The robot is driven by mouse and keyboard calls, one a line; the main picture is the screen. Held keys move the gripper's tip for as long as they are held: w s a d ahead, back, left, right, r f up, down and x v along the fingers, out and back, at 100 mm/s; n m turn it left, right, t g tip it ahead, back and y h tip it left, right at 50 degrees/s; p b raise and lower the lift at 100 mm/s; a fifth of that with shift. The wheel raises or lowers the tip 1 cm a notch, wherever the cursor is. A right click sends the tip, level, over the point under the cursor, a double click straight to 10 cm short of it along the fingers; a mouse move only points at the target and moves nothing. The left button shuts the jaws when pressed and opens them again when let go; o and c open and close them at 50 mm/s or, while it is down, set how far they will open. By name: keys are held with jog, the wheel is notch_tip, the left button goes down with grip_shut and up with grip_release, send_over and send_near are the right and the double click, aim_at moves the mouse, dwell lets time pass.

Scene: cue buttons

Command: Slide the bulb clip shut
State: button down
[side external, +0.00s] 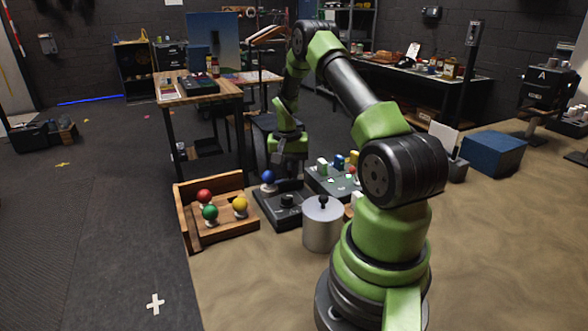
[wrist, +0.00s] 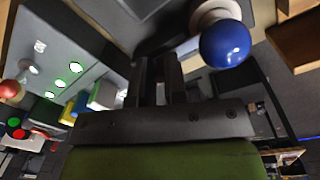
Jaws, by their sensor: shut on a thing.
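A blue bulb (side external: 268,176) sits in a pale socket on a black base unit (side external: 276,211) in the side view. The bulb (wrist: 226,43) is large at the upper right of the wrist view, just right of my fingers. My gripper (wrist: 160,72) points down at the black unit, with its fingers close together on a small dark part that looks like the bulb clip. The clip's outline is hard to make out between the dark fingers. In the side view my gripper (side external: 289,163) is at the back of the unit, right of the bulb.
A wooden tray (side external: 222,236) with red, green and yellow bulbs stands to the left. A grey panel (side external: 325,181) with coloured blocks and lit marks is close on the right. A metal canister (side external: 322,229) with a black knob stands in front. The mat before the tray is clear.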

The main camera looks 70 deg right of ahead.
jog(key=c, duration=1.1)
grip_release()
jog(key=shift+w+a, duration=0.15)
jog(key=shift+w, duration=0.1)
jog(key=shift+c, duration=0.2)
jog(key=shift+r, duration=0.1)
notch_tip(320, 180, up, 10)
jog(key=shift+w, duration=0.15)
